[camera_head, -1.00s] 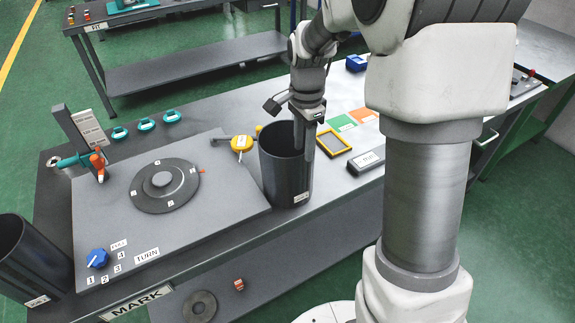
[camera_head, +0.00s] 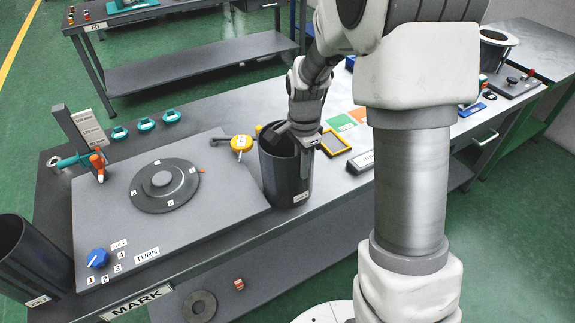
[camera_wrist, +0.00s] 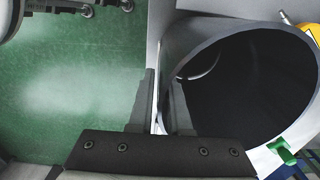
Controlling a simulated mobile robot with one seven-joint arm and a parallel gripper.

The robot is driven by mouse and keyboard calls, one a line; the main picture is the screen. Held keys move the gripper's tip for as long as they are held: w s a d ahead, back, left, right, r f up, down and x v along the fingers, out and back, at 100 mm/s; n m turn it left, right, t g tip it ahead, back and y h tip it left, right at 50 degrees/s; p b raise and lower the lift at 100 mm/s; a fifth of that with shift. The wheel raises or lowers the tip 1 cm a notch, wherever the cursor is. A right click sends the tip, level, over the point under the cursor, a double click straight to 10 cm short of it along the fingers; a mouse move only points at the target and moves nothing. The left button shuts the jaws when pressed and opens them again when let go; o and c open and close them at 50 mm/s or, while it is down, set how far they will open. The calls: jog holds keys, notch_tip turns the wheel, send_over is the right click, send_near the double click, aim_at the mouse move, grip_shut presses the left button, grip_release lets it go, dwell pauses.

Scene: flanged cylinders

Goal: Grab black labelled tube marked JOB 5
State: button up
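A black open-topped tube (camera_head: 285,180) stands upright on the workbench in the middle of the head view. It has a small white label low on its side, too small to read. A second black tube (camera_head: 32,262) with a white label stands at the lower left. My gripper (camera_head: 306,150) is at the right rim of the middle tube. In the wrist view my gripper (camera_wrist: 162,100) has its fingers apart, one outside the tube's wall and one over its opening. The dark interior of the tube (camera_wrist: 245,85) fills the right side. I cannot tell whether the fingers touch the wall.
A grey board with a round dial (camera_head: 165,184) and a blue knob (camera_head: 97,258) lies left of the middle tube. A yellow gauge (camera_head: 241,143) is just behind it. A yellow frame (camera_head: 335,143) lies to the right. A lower shelf holds a dark ring (camera_head: 200,306).

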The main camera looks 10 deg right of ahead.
grip_shut()
dwell(1.0)
